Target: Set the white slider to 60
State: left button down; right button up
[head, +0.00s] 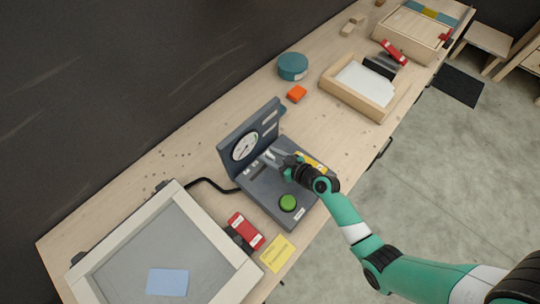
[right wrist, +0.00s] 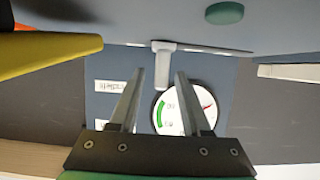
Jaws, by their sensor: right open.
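A dark blue-grey control panel (head: 267,202) stands on the bench, with an upright back plate. A round white dial (head: 245,146) with a red needle is on the plate; it also shows in the right wrist view (right wrist: 183,108) with a green arc, but its reading is too small to tell. My right gripper (head: 269,157) is over the panel base near the dial. In the right wrist view its two fingers (right wrist: 161,73) are open and apart. A white T-shaped piece (right wrist: 168,62), seemingly the slider, shows between the fingertips; contact cannot be told. My left gripper is out of view.
A green button (head: 288,202) is on the panel's front, and a yellow part (head: 312,162) lies beside my gripper. A framed grey tray (head: 130,260), red block (head: 246,230) and yellow note (head: 277,253) are at the near left.

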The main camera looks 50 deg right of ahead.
jog(key=shift+w+f, duration=0.1)
jog(key=shift+w, duration=0.1)
grip_shut()
dwell(1.3)
